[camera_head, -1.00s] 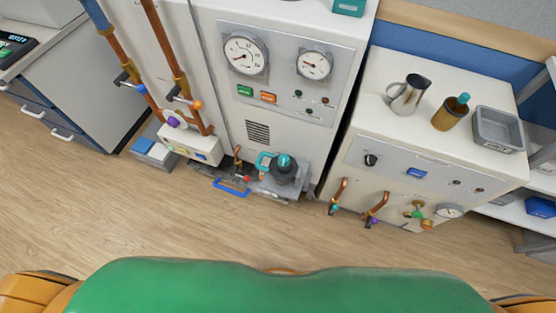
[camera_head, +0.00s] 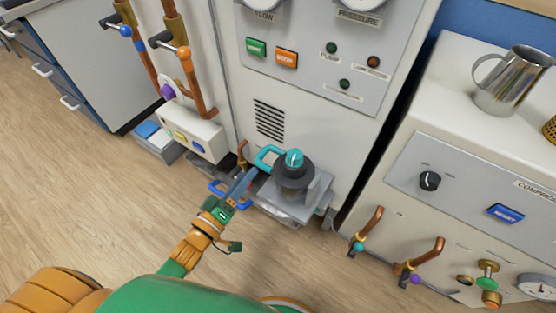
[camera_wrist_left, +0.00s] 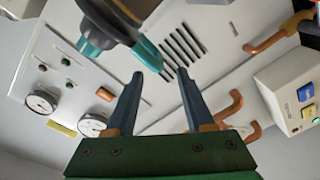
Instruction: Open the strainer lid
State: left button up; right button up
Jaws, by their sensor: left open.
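The strainer (camera_head: 293,180) is a dark grey round body on a grey block at the foot of the white machine. In the left wrist view the open fingers (camera_wrist_left: 160,74) point toward the teal handle (camera_wrist_left: 147,52), which lies just beyond the fingertips. Nothing is between the fingers. My right gripper is not in view.
A white box (camera_head: 190,138) and copper pipes (camera_head: 191,85) are to the left. The compressor cabinet (camera_head: 400,160) with copper taps stands at right. Open floor lies in front.

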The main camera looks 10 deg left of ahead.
aim_at(264, 152)
pick_arm(q)
jog(key=b+x, duration=0.1)
jog(key=x, duration=0.4)
jog(key=b+x, duration=0.1)
jog(key=x, duration=0.4)
jog(key=shift+w+r, duration=0.2)
jog(key=shift+w, duration=0.2)
jog(key=shift+w+d, duration=0.2)
jog(key=shift+w, duration=0.25)
jog(key=shift+s+r, duration=0.1)
jog(key=c, duration=0.8)
grip_shut()
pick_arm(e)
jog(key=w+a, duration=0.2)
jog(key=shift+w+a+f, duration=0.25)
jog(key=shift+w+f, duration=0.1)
